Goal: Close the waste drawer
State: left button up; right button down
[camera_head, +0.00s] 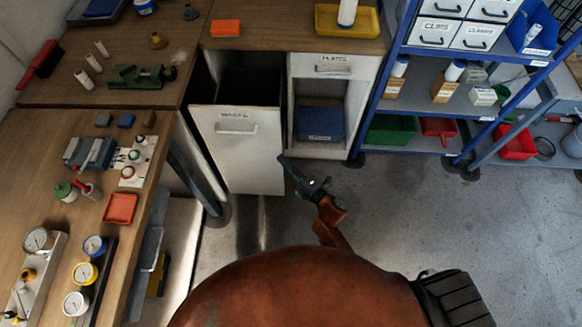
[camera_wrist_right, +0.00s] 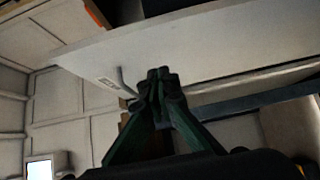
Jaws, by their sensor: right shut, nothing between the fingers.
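The waste drawer (camera_head: 240,150) stands pulled out under the workbench, with its white front, label and bar handle facing me in the head view. A dark bin interior shows behind the front. My right gripper (camera_head: 284,160) is at the right edge of the drawer front, fingers pointing up and left; whether it touches cannot be told. In the right wrist view, the closed fingertips (camera_wrist_right: 160,78) lie in front of the white drawer front (camera_wrist_right: 200,50), with the handle (camera_wrist_right: 125,84) beside them to the left. The gripper is shut and empty. My left gripper is not in view.
An open cabinet compartment with a blue box (camera_head: 320,122) is right of the drawer. A blue shelf rack (camera_head: 372,120) stands further right. A bench leg (camera_head: 195,165) is close to the drawer's left. The grey floor (camera_head: 420,210) at right is clear.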

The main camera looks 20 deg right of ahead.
aim_at(272, 140)
jog(key=shift+w+a+b, duration=0.1)
jog(key=shift+w+b, duration=0.45)
jog(key=shift+w, duration=2.8)
